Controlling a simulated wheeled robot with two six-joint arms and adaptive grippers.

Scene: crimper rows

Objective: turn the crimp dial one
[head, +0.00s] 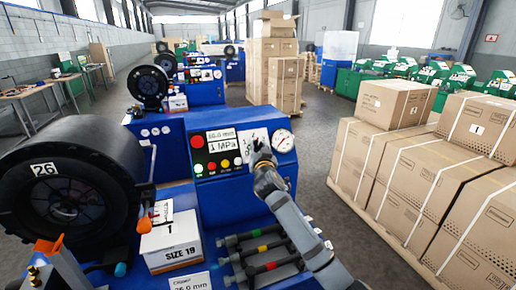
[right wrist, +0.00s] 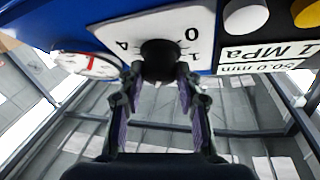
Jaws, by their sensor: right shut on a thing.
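The crimp dial is a black knob (right wrist: 158,58) on a white numbered plate (right wrist: 185,25) in the right wrist view, where 0, 1 and 4 are readable. The plate also shows in the head view (head: 246,138), on the blue control panel (head: 207,168). My right gripper (right wrist: 160,80) is shut on the knob, one finger on each side. In the head view my right gripper (head: 262,152) covers the knob and the lower right of the plate. The pointer's exact setting is hidden. My left gripper is not in view.
A pressure gauge (head: 283,141) sits right of the dial; colored buttons (head: 212,165) and a "1 MPa" label (head: 218,144) sit left. Below are a box marked SIZE 19 (head: 172,245) and a hose rack (head: 240,262). A black wheel-like part marked 26 (head: 75,160) stands left.

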